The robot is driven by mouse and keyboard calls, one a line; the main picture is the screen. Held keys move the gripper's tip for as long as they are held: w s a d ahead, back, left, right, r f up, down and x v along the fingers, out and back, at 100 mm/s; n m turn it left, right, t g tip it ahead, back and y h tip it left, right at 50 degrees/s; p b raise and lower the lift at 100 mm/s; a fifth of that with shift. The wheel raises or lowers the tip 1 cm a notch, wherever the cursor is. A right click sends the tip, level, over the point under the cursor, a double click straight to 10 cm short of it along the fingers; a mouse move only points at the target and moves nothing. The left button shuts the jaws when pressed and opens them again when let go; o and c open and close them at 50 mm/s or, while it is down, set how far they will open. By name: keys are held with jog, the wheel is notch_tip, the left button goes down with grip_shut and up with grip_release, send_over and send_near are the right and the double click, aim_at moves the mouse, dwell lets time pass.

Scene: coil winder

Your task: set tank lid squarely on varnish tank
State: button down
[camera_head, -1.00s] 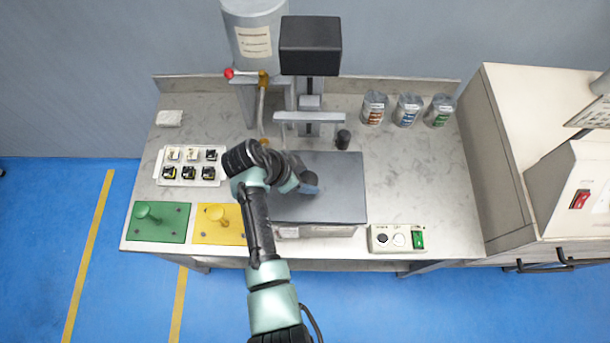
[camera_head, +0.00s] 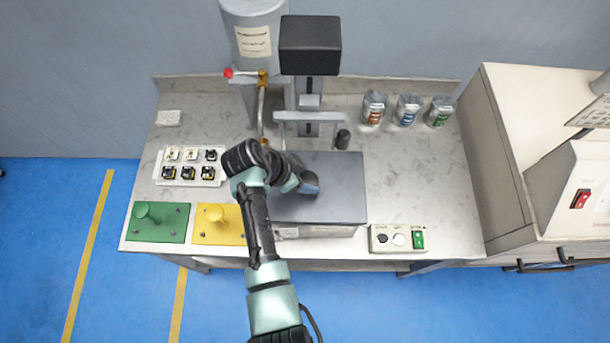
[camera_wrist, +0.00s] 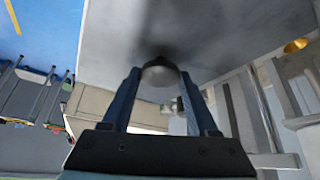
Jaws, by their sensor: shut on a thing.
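The tank lid (camera_head: 342,190) is a flat dark grey plate that lies level over the varnish tank (camera_head: 325,231) in the middle of the bench. Only a pale strip of the tank's front wall shows below the lid's front edge. I cannot tell whether the lid touches the rim all round. My gripper (camera_head: 309,184) is above the lid, partly hidden by my arm. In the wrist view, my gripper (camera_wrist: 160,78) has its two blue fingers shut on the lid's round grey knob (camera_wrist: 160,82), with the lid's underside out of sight.
Behind the lid stands a dark-headed column (camera_head: 310,50) with a crossbar. Green (camera_head: 158,222) and yellow (camera_head: 218,225) plates with knobs lie left, near a parts tray (camera_head: 188,166). A button box (camera_head: 397,239) sits right of the tank. Several cans (camera_head: 407,110) stand back right.

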jog(key=shift+f+b, duration=0.8)
jog(key=shift+b, duration=0.05)
jog(key=shift+c, duration=1.2)
grip_release()
jog(key=shift+o, duration=0.8)
jog(key=shift+a, duration=0.1)
jog(key=b+v, duration=0.2)
jog(key=v, duration=1.1)
